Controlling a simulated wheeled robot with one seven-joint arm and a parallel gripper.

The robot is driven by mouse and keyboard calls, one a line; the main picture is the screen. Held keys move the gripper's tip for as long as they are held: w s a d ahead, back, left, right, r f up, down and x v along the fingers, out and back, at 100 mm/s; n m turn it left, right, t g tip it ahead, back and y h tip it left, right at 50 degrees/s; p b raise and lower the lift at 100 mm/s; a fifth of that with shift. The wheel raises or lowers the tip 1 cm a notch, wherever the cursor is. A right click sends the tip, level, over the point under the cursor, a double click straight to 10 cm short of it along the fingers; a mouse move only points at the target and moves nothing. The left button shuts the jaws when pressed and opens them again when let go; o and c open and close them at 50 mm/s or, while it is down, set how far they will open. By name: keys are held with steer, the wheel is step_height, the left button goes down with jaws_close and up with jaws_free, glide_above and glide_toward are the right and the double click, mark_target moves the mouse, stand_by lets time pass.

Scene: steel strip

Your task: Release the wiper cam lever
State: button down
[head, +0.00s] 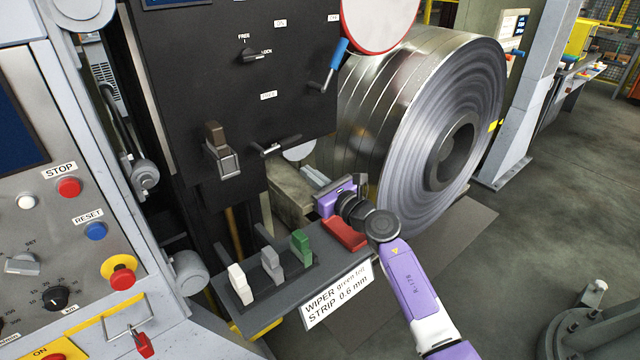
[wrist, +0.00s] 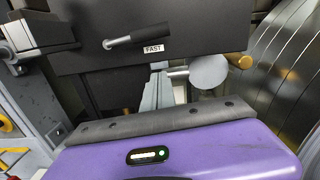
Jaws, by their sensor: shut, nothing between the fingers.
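On the black panel, a short lever with a dark handle (head: 280,146) lies roughly level; I take it to be the wiper cam lever. In the wrist view the lever (wrist: 130,39) sticks out sideways just above a FAST label (wrist: 153,48). My gripper (head: 315,178) is shut and empty, below and right of the lever, apart from it, in front of the steel coil.
The steel coil (head: 445,130) stands close on the right. A blue-handled crank (head: 335,62) hangs above. White, grey and green blocks (head: 272,264) and a red block (head: 346,234) sit on the shelf below.

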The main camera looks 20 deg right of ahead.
steer(key=shift+w+a+r+p, duration=0.25)
steer(key=shift+w+r+p, duration=0.1)
steer(key=shift+w+r, duration=0.3)
steer(key=shift+w+a+r+p, duration=0.3)
steer(key=shift+w+r, duration=0.3)
steer(key=shift+r, duration=0.1)
steer(key=shift+w+a+r+p, duration=0.25)
steer(key=shift+w+r+p, duration=0.1)
steer(key=shift+w+r, duration=0.3)
